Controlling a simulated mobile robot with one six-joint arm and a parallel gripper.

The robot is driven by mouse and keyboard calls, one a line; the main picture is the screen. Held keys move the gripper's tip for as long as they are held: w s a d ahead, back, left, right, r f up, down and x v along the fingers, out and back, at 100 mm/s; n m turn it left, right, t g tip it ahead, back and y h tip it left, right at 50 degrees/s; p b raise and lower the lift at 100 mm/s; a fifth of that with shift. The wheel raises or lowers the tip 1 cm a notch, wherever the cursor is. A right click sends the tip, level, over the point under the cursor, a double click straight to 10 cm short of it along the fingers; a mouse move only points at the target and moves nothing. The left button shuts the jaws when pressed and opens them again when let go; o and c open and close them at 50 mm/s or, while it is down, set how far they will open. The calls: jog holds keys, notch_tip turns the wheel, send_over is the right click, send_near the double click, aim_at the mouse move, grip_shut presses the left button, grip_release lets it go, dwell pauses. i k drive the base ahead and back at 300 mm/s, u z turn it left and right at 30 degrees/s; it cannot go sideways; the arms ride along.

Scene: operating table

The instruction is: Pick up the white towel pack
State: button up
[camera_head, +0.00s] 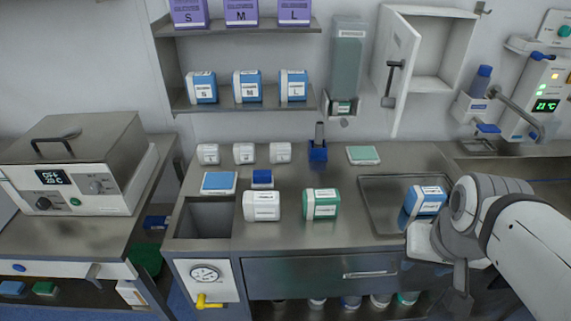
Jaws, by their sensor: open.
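A white pack (262,205) with a dark-lettered label stands on the steel counter, left of a green-and-white pack (321,204). I take it for the white towel pack; its label is too small to read. Smaller white packs (243,153) stand in a row behind it. My gripper (430,240) is at the right, by the front edge of the sunken tray and well apart from the white pack. It is open; its fingertips are hard to make out. A blue-and-white pack (425,200) is in the tray right beside it, partly hidden by my arm.
The tray (375,200) is sunk into the counter at right. An open basin (205,218) lies left of the white pack. A blue flat pack (219,182) and a small blue block (262,179) sit behind. Shelves (250,103) and an open cabinet door (397,65) project from the wall.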

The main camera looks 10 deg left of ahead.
aim_at(257, 205)
jog(key=u, duration=0.4)
jog(key=k, duration=1.35)
jog(key=u, duration=0.9)
jog(key=i, duration=1.75)
jog(key=z, duration=0.25)
